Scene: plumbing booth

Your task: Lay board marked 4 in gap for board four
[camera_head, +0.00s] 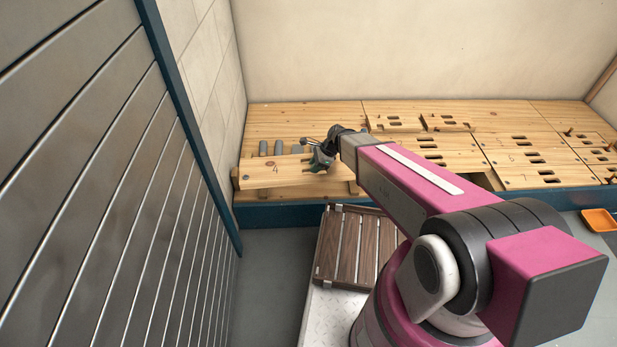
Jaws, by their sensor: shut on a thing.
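The board marked 4 (277,172) is a long pale wooden plank at the left front of the wooden deck. It slants slightly, with its left end near the left wall. My gripper (319,160) is shut on the right part of this board; the fingertips are partly hidden by my wrist. Behind the board, short grey pipes (278,147) show in an opening in the deck, which may be the gap for board four. The board covers the front of that opening. I cannot tell whether the board touches the deck.
Marked boards with slots (533,157) lie in the deck on the right. A dark opening (482,181) shows near the front edge, partly behind my arm. A slatted wooden crate (345,245) stands below the deck. A slatted metal wall (110,160) closes the left side. An orange tray (600,220) lies far right.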

